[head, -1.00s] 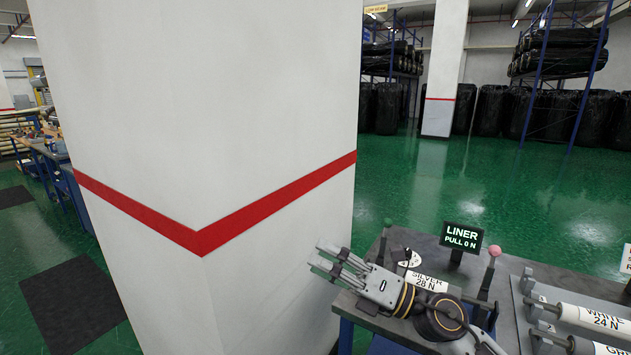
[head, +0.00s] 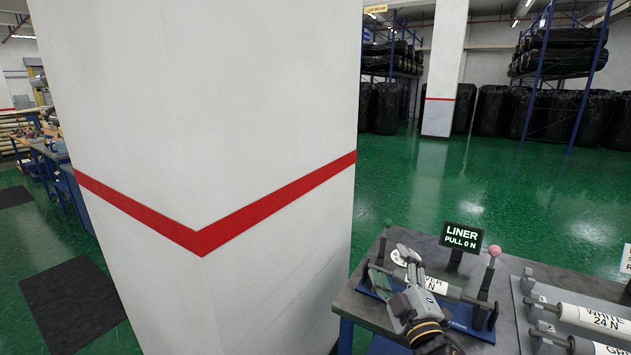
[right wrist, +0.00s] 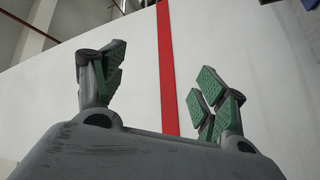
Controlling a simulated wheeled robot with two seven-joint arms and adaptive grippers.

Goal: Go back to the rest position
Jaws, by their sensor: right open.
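My right gripper (head: 410,263) is over the work table (head: 358,303), at the silver roll (head: 437,286) on its blue stand (head: 471,324). Its fingers point up the picture, away from me, and overlap the roll's left part in the head view; I cannot tell any gap between them. In the right wrist view the right gripper (right wrist: 160,82) is open, its green-padded fingers wide apart with nothing between them. The gripper and wrist hide part of the roll and its label. My left gripper is not in view.
A large white pillar (head: 270,140) with a red stripe stands close at the left of the table. A sign reading "LINER PULL 0 N" (head: 461,237) and a pink-knobbed post (head: 493,253) stand behind the roll. A white roll (head: 590,316) lies in a rack at right.

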